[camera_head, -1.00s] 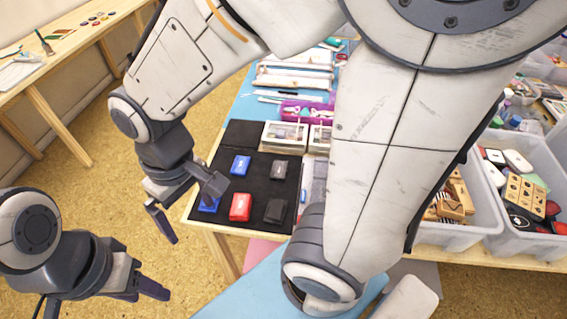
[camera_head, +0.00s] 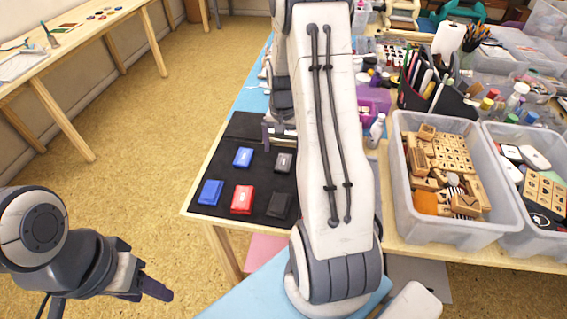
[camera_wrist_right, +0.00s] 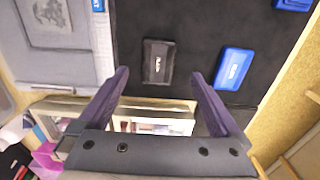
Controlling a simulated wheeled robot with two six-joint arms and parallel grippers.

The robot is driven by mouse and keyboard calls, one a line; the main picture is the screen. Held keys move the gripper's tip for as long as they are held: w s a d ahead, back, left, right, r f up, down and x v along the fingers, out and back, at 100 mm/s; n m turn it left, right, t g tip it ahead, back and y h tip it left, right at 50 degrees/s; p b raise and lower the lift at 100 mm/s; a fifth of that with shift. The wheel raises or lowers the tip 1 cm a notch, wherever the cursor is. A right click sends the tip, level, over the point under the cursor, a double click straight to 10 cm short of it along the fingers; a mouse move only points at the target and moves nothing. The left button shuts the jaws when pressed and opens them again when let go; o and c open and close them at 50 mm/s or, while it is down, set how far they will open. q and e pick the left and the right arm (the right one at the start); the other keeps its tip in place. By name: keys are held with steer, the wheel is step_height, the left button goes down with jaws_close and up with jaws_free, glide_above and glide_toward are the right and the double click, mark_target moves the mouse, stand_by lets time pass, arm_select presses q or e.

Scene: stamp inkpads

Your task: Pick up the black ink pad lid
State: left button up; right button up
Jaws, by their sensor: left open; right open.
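A black ink pad with a pale label (camera_head: 284,162) lies on the black mat (camera_head: 262,220), and it also shows in the right wrist view (camera_wrist_right: 158,62). A second dark pad (camera_head: 280,205) lies nearer the mat's front edge. I cannot tell lid from base on either. My right gripper (camera_head: 277,133) is open and empty at the labelled pad's far side. In the right wrist view its fingers (camera_wrist_right: 158,92) spread wide, with the labelled pad ahead between them and apart from both. My left gripper (camera_head: 108,298) is open and empty, off the table at lower left.
A blue pad (camera_head: 243,157) lies beside the labelled black one. Another blue pad (camera_head: 210,192) and a red pad (camera_head: 242,199) lie nearer the front. My right arm hides the mat's right side. A clear bin of wooden stamps (camera_head: 450,232) stands right of the arm.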

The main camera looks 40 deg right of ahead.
mark_target(284, 163)
steer(key=f, duration=0.5)
steer(key=shift+d+f, duration=0.2)
steer(key=shift+f, duration=0.2)
steer(key=c, duration=1.4)
